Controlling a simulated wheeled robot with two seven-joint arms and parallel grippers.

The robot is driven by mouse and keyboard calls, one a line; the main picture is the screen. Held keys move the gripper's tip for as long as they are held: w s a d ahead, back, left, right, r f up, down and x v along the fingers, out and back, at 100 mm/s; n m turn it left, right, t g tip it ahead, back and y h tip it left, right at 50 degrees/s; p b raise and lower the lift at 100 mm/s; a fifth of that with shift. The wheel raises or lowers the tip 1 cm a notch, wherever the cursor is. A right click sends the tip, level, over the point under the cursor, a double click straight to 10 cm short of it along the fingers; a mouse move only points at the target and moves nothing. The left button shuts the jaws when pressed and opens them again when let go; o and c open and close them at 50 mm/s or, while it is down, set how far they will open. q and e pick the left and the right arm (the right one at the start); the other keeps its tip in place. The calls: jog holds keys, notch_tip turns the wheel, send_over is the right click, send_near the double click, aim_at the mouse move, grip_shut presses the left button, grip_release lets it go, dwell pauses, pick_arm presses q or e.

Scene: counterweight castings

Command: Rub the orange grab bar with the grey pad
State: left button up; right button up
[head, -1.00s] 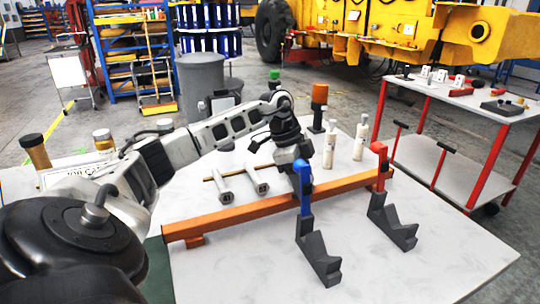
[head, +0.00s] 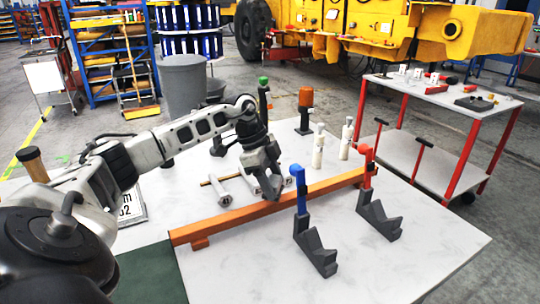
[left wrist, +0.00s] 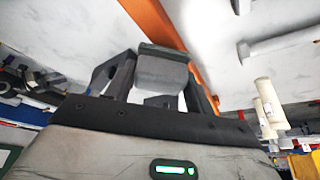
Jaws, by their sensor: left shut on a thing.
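The orange grab bar (head: 232,217) runs across the white table in the head view, on low feet. In the left wrist view the bar (left wrist: 148,18) passes behind the pad and the fingers. My left gripper (head: 270,190) is at the bar's far side, near its middle, left of the blue-topped post. It is shut on the grey pad (left wrist: 162,73), which shows between the two fingers in the left wrist view. The pad is mostly hidden in the head view. I cannot tell whether it touches the bar. My right gripper is not in view.
Grey V-blocks with a blue-topped post (head: 301,190) and a red-topped post (head: 366,165) stand close at the bar's near side. Grey cylindrical-headed parts (head: 236,190) lie behind the bar. White bottles (head: 318,148) stand farther back. The front right tabletop is clear.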

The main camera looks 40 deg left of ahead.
pick_arm(q)
notch_tip(320, 180, up, 4)
jog(key=p, duration=0.3)
jog(key=shift+f, duration=0.25)
jog(key=shift+d+r, duration=0.1)
jog(key=shift+r, duration=0.95)
